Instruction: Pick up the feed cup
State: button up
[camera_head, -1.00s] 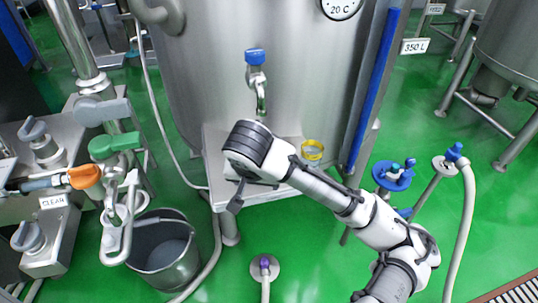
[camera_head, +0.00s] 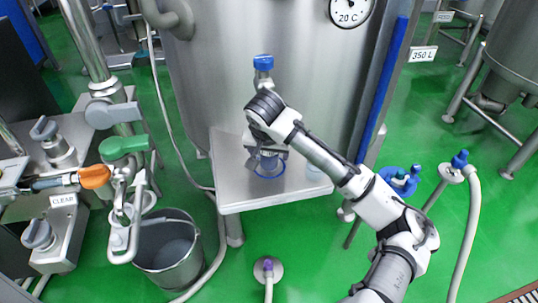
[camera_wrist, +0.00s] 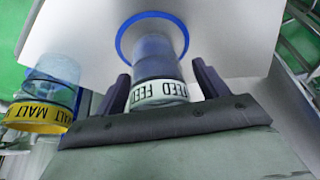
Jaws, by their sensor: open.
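The feed cup (camera_wrist: 157,68) is a bluish see-through cup with a white band lettered FEED. In the wrist view it stands by a blue ring on the grey shelf. My gripper (camera_wrist: 161,83) is open, with one dark finger on each side of the cup and a small gap at both sides. In the head view my gripper (camera_head: 267,157) is low over the shelf and hides most of the cup. The blue ring (camera_head: 270,177) shows just below it.
The malt cup (camera_wrist: 53,78), with a yellow band, stands close by at left in the wrist view. The shelf (camera_head: 240,197) has bare room at its front. A steel tank (camera_head: 215,75) with a blue-handled tap (camera_head: 263,62) rises behind. A bucket (camera_head: 168,245) stands on the floor at left.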

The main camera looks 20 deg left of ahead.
jog(key=shift+w+f, duration=0.2)
jog(key=shift+f, duration=0.2)
jog(key=c, duration=1.3)
jog(key=shift+s+r, duration=0.1)
